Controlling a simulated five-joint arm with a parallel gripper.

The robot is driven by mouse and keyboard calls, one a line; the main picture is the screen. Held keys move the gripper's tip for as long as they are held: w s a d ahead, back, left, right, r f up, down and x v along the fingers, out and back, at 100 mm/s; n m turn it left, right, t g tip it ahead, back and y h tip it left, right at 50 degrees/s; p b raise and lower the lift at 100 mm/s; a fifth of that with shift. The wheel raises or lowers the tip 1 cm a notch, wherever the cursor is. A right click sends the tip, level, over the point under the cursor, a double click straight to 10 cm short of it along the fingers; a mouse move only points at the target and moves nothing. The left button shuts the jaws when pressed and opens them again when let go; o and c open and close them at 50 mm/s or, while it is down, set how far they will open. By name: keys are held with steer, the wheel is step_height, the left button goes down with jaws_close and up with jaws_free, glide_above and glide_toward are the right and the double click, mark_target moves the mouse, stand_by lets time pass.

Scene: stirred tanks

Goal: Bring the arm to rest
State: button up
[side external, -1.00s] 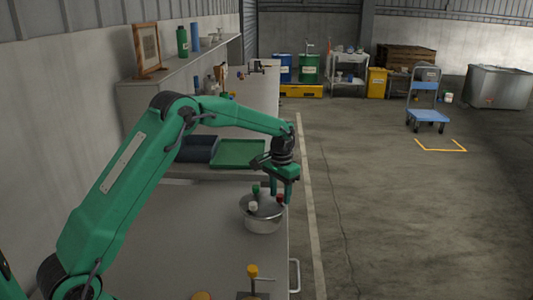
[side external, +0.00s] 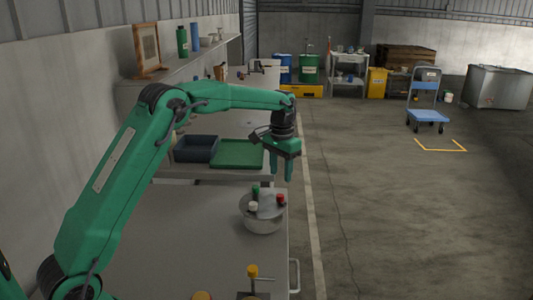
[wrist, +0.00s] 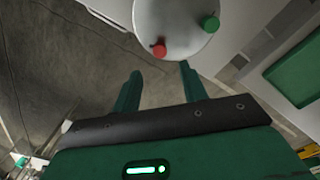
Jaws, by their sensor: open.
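My gripper (side external: 288,172) is raised above the bench, near its right edge, with its fingers pointing down. In the wrist view my gripper (wrist: 158,82) shows two green fingers apart with nothing between them. A round metal tank (side external: 263,214) stands on the bench below and a little left of the fingers, apart from them. Its lid carries a green knob (side external: 256,191), a red knob (side external: 281,198) and a white knob (side external: 253,206). The red knob (wrist: 158,49) and green knob (wrist: 210,23) also show in the wrist view; the white one does not.
A dark blue tray (side external: 196,148) and a green tray (side external: 237,154) lie behind the tank. A yellow-topped post (side external: 252,272) stands at the front of the bench. A wall shelf (side external: 190,55) runs along the left. Open floor (side external: 400,220) lies to the right.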

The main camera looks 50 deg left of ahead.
steer(key=shift+r, duration=0.1)
steer(key=s+d+r+t, duration=0.35)
steer(key=s+r, duration=0.85)
steer(key=s, duration=0.4)
steer(key=s+d+f+t, duration=0.1)
steer(key=s+f, duration=0.1)
steer(key=s, duration=0.7)
steer(key=s+d+f+t, duration=0.1)
steer(key=s+d+f, duration=0.1)
steer(key=s, duration=0.7)
steer(key=shift+s+d, duration=0.15)
steer(key=shift+d, duration=0.05)
